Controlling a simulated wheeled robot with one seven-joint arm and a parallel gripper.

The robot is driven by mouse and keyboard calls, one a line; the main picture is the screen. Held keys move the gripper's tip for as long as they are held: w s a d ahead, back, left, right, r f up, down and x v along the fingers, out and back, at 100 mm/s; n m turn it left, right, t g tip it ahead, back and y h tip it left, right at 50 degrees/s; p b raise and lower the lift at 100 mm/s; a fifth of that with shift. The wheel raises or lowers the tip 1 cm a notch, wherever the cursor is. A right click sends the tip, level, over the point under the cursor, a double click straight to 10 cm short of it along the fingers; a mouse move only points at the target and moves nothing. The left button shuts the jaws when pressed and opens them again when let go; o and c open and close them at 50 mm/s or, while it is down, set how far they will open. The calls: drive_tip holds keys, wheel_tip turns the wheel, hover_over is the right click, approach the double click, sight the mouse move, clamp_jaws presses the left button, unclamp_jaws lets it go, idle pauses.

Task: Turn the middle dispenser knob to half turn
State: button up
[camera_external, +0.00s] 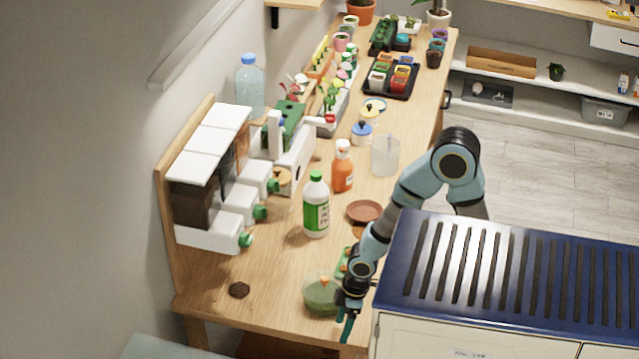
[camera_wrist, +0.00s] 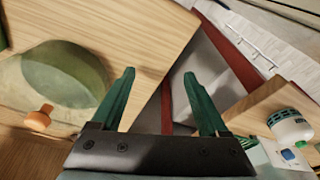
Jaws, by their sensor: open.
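The dispenser (camera_external: 205,170) stands at the left against its wooden backboard, with white lids and white bases in a row. Its green knobs face right: the middle knob (camera_external: 260,212), the near knob (camera_external: 245,240) and the far knob (camera_external: 273,186). How far the middle knob is turned is too small to tell. My gripper (camera_external: 347,328) is at the table's front edge, well to the right of and nearer than the knobs. In the wrist view my gripper (camera_wrist: 156,85) has its green fingers spread with nothing between them. The dispenser is not in the wrist view.
A green-tinted bowl (camera_external: 320,293) sits beside my gripper. A green-labelled white bottle (camera_external: 316,206) and an orange spray bottle (camera_external: 342,167) stand right of the knobs. A dark round piece (camera_external: 239,290) lies near the front left. The table before the near knob is mostly clear.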

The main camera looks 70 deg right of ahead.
drive_tip(key=w+r+n+t, duration=0.1)
drive_tip(key=w, duration=0.1)
drive_tip(key=w+r+n+t+y+p, duration=0.1)
drive_tip(key=w+r, duration=0.1)
drive_tip(key=w+r+n+t, duration=0.1)
drive_tip(key=w, duration=0.1)
drive_tip(key=shift+w+d+r+y+p, duration=0.25)
drive_tip(key=shift+w+r+y+p, duration=0.05)
drive_tip(key=shift+w+r+p, duration=0.1)
drive_tip(key=w+d+r+t+y, duration=0.2)
drive_tip(key=w+d+t, duration=0.1)
drive_tip(key=w+t, duration=0.15)
drive_tip(key=m+t+h+b, duration=0.3)
drive_tip(key=m+t, duration=0.6)
approach(261, 212)
drive_tip(key=w+p, duration=0.3)
drive_tip(key=w, duration=0.5)
drive_tip(key=shift+f, duration=0.2)
drive_tip(key=shift+g, duration=0.25)
clamp_jaws()
